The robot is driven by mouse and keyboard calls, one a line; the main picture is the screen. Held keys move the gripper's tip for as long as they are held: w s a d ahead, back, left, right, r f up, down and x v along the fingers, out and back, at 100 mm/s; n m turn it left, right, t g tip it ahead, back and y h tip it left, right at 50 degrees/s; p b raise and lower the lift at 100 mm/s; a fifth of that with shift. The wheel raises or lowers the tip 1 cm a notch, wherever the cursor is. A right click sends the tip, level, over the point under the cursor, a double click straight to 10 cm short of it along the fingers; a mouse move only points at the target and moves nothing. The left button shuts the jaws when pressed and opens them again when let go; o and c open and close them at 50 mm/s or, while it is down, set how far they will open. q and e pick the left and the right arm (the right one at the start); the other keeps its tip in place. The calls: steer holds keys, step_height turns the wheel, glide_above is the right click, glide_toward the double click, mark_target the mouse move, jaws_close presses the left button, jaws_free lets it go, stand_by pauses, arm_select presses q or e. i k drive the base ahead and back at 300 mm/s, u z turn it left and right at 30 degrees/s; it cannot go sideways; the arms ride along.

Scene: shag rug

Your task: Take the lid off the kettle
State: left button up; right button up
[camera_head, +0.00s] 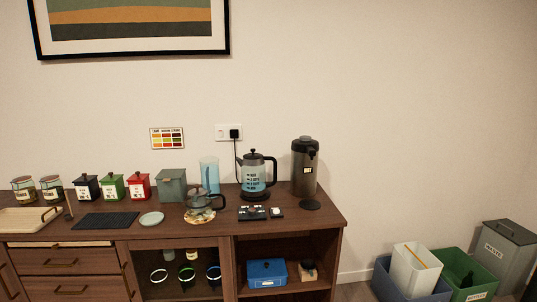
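The kettle (257,174) stands upright near the back of the wooden sideboard, right of its middle. It has a clear, pale-blue body with printed text, and a dark handle on its right side. A dark lid (253,154) with a small knob sits on top of it. The kettle rests on a dark round base. Neither of my grippers shows in the head view.
A tall dark dispenser (304,172) stands right of the kettle, and a glass teapot (199,203) at its front left. A clear pitcher (209,175), a grey box (171,186) and several canisters stand further left. Bins (413,270) stand on the floor at right.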

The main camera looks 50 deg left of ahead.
mark_target(253, 156)
steer(key=u, duration=0.6)
steer(key=i, duration=1)
steer(key=u, duration=0.8)
